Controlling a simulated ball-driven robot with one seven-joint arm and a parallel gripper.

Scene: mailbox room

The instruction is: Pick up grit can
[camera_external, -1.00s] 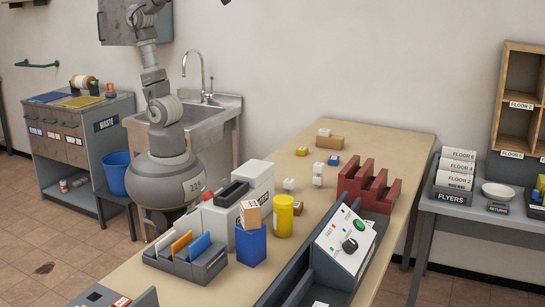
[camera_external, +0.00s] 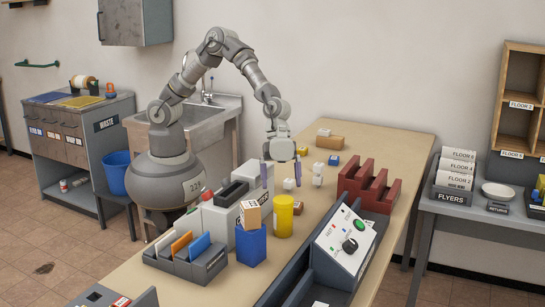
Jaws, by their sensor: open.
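A yellow can (camera_external: 283,217), the only can-shaped thing on the table, stands upright near the middle of the table; no label on it is legible, so I cannot confirm that it is the grit can. My gripper (camera_external: 282,177) points down with its two fingers spread, above and a little behind the can in the picture. Nothing shows between the fingers. The fingertips look apart from the can.
A blue box (camera_external: 251,245) with a small carton (camera_external: 251,215) on top stands close left of the can. A red rack (camera_external: 368,185) and a control panel (camera_external: 345,240) stand to the right.

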